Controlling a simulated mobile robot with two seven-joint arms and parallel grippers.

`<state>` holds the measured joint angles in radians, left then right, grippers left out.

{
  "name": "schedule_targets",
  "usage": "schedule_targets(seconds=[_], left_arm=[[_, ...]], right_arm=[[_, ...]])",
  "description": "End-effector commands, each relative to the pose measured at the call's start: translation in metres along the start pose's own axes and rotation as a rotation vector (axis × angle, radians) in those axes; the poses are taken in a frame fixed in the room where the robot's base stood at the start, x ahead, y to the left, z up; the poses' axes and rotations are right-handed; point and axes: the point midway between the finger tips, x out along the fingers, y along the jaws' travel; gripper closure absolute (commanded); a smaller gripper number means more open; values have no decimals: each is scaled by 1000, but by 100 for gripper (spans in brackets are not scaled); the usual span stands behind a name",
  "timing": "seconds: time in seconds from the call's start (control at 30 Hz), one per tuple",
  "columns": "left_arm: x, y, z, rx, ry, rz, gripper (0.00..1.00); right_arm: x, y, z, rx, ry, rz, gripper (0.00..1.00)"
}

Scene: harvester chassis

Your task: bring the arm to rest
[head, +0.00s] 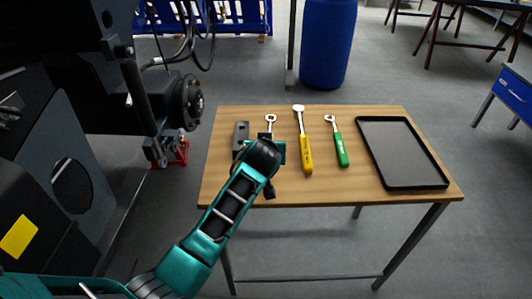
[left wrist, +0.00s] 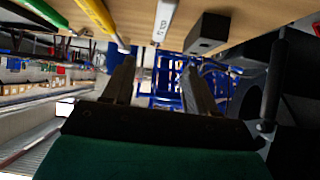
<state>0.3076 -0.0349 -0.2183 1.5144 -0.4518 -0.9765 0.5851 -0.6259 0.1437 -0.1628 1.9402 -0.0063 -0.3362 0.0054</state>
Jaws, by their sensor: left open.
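My left arm comes in from the lower left, and its gripper (head: 268,140) is over the near left part of the wooden table (head: 390,185). In the left wrist view the two fingers of the gripper (left wrist: 158,75) stand apart with nothing between them. A grey wrench (head: 270,118) lies just beyond the gripper, its lower part hidden by it; in the left wrist view its shank (left wrist: 165,18) is beyond the fingertips. My right gripper is not in view.
A dark block (head: 240,132), a yellow-handled tool (head: 306,150), a green-handled wrench (head: 341,148) and a black tray (head: 400,150) are on the table. The dark harvester chassis (head: 130,165) stands close at left. A blue barrel (head: 327,45) is behind.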

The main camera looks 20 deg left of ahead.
Motion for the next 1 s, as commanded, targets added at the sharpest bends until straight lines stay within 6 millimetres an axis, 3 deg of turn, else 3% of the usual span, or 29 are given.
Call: schedule_targets(seconds=[0.67,0.77,0.87,1.0], left_arm=[[-2,-2,0,3,-8,0,42],[-11,-13,21,15,-53,-2,42],[-32,-31,60,44,-137,0,42],[-83,-61,122,114,-290,28,42]], right_arm=[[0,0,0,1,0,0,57],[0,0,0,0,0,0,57],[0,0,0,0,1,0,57],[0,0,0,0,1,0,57]])
